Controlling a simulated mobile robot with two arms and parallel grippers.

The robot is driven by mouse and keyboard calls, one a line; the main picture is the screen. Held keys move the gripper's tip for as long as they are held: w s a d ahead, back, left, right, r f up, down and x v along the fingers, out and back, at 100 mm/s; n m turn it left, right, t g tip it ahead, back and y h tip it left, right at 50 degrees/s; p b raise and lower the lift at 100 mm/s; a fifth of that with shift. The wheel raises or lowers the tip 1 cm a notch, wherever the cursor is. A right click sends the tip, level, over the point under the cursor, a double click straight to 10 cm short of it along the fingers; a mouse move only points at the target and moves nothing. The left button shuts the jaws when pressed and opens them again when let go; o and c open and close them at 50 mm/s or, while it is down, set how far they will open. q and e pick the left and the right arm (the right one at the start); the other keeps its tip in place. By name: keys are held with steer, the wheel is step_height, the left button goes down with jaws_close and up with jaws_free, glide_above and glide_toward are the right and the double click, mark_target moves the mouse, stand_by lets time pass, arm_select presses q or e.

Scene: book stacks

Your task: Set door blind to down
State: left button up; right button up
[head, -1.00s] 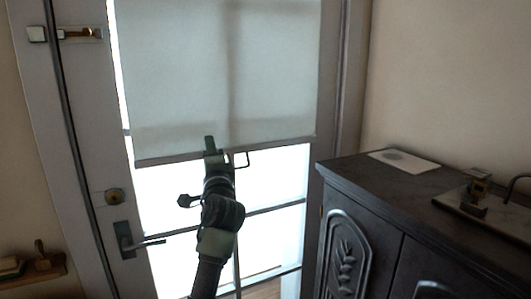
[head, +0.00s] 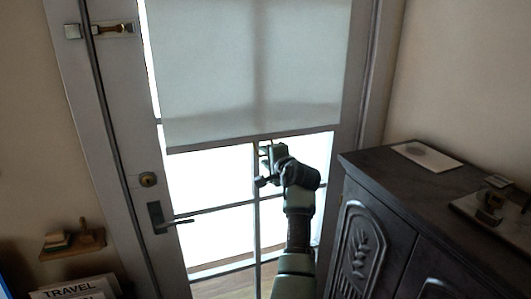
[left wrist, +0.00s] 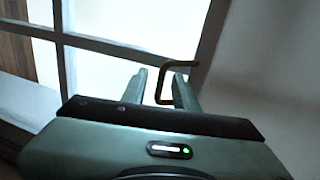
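The pale door blind (head: 215,75) hangs over the upper part of the glazed door, its straight bottom edge around mid-door with bright glass below. My left gripper (head: 268,150) is at that bottom edge, right of its middle. In the left wrist view, a thin bronze loop handle (left wrist: 161,84) shows at the blind's edge (left wrist: 260,75). My left gripper's two fingers (left wrist: 161,88) stand apart there, with part of the loop in the gap. Whether the loop touches a finger, I cannot tell. My right gripper is not in view.
A dark carved cabinet (head: 375,235) stands right of the door, close to my left arm. A door lever (head: 160,218), a lock (head: 148,179) and a bolt (head: 112,29) are on the door's left side. A small wooden shelf (head: 72,247) is at lower left.

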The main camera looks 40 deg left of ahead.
arm_select(q)
steer(key=shift+w+a+f, duration=0.1)
steer(key=shift+w+a, duration=0.1)
steer(key=shift+a, duration=0.3)
jaws_close()
stand_by(1.1)
